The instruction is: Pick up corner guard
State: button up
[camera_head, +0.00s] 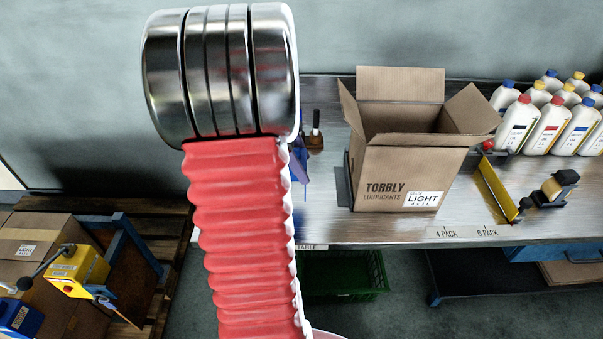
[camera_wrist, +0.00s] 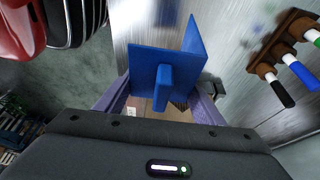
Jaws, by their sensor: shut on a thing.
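The blue corner guard (camera_wrist: 142,68) shows in the wrist view, with two plates meeting at an angle and a grip tab towards my gripper. My gripper (camera_wrist: 162,98) has purple fingers on either side of the tab and is shut on it. The exact contact between fingers and tab is partly hidden. In the head view my own arm hides most of the gripper, and only a small blue and purple patch shows beside it, over the left end of the table.
An open cardboard box (camera_head: 390,180) stands on the steel table (camera_head: 470,222) right of my arm. Several white bottles (camera_head: 548,125) stand at the back right. A yellow plate (camera_head: 494,186) and a tape dispenser (camera_head: 556,188) lie nearby. A marker rack (camera_wrist: 262,68) is right in the wrist view.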

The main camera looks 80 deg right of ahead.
aim_at(300, 149)
jog(key=shift+r, duration=1.75)
